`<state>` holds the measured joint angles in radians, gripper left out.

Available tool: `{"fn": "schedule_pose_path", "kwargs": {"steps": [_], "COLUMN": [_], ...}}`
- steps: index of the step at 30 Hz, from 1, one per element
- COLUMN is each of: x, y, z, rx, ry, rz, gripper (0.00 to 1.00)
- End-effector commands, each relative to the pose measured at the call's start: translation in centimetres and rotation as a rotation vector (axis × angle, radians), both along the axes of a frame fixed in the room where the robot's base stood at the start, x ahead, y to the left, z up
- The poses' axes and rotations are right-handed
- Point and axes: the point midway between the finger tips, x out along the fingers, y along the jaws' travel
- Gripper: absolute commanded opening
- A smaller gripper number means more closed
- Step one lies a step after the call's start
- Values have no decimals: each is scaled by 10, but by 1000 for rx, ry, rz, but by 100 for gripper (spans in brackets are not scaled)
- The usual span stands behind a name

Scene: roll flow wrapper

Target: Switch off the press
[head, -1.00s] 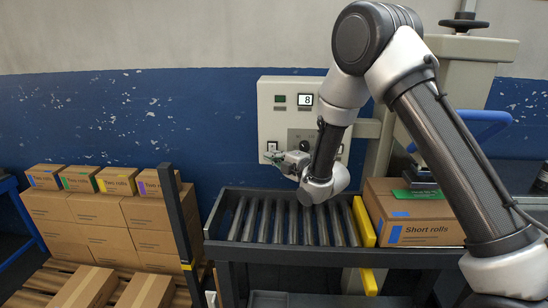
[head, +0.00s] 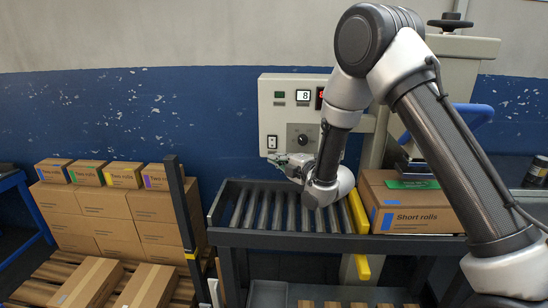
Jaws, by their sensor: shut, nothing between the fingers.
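The press's pale control panel (head: 289,90) is on the wall side behind the roller conveyor. It carries a green indicator (head: 279,95), a display reading 8 (head: 303,96), a partly hidden red display (head: 320,98), a dark round knob (head: 303,139) and a black-and-white rocker switch (head: 272,142) at lower left. My gripper (head: 277,160) is shut and empty, just below the rocker switch in the picture. I cannot tell whether it touches the panel. My arm hides the panel's right part. The press body (head: 455,46) with its black handwheel stands at the right.
The roller conveyor (head: 285,241) runs below my gripper, with a yellow bar (head: 358,226) at its right end. A "Short rolls" box (head: 410,222) sits under the press. Stacked boxes (head: 103,218) and a dark post (head: 182,212) stand at left.

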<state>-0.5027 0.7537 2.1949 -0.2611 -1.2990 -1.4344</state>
Motion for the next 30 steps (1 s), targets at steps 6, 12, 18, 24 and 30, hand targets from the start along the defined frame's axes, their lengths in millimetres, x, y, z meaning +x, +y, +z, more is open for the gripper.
{"fn": "schedule_pose_path", "kwargs": {"steps": [6, 12, 18, 24, 30], "x": [-22, -43, -53, -53, -53], "y": [-21, -42, -49, -50, -50], "z": [-3, -6, -6, -6, -6], "rx": [-1, -1, -1, -1, -1], "ry": [1, 1, -1, -1, -1], "rz": [-1, -1, 0, 1, 0], "gripper": [0, 0, 0, 0, 0]}}
